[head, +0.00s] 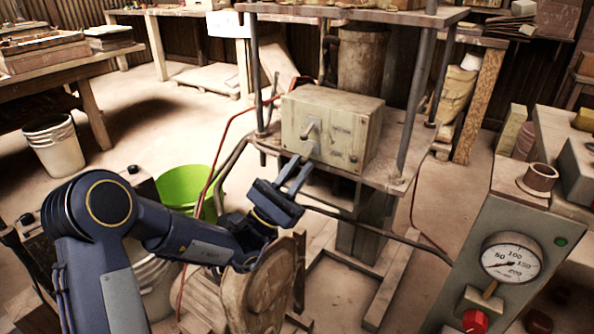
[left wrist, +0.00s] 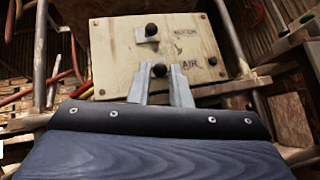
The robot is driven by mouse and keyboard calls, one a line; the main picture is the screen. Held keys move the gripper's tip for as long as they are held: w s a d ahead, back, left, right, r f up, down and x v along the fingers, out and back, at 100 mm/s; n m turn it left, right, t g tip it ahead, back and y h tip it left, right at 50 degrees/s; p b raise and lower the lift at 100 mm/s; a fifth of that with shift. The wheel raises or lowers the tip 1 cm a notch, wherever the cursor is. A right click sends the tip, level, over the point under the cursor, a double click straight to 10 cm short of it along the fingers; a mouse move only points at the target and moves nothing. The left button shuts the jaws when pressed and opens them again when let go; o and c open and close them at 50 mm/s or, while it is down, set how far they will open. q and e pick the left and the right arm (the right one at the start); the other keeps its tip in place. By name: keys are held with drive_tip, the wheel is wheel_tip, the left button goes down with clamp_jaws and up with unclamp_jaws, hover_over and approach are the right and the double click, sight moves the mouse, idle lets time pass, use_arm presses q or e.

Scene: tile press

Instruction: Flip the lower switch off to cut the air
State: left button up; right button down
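The pale switch box (head: 345,125) stands on the press shelf, with two levers on its front. The upper lever (head: 312,130) has a dark knob (left wrist: 152,29) in the left wrist view. The lower lever's dark knob (left wrist: 160,69) sits beside the label "AIR" (left wrist: 191,65). My left gripper (head: 300,167) is in front of the box's lower part, its two fingers apart. In the left wrist view its fingertips (left wrist: 162,88) lie on either side of the lower knob; contact is unclear. The lower lever's position is hard to tell. My right gripper is not in view.
A gauge panel (head: 490,260) with a red knob (head: 474,321) stands at the right. Metal posts (head: 415,100) flank the box. A red hose (head: 222,140) and a green bucket (head: 185,187) are left of it. A wooden stool-like piece (head: 268,290) is below my gripper.

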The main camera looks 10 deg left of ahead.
use_arm(q)
drive_tip(key=o, duration=0.3)
drive_tip(key=shift+o, duration=0.2)
drive_tip(key=p+v, duration=0.1)
drive_tip(key=v, duration=0.7)
drive_tip(key=shift+r, duration=0.1)
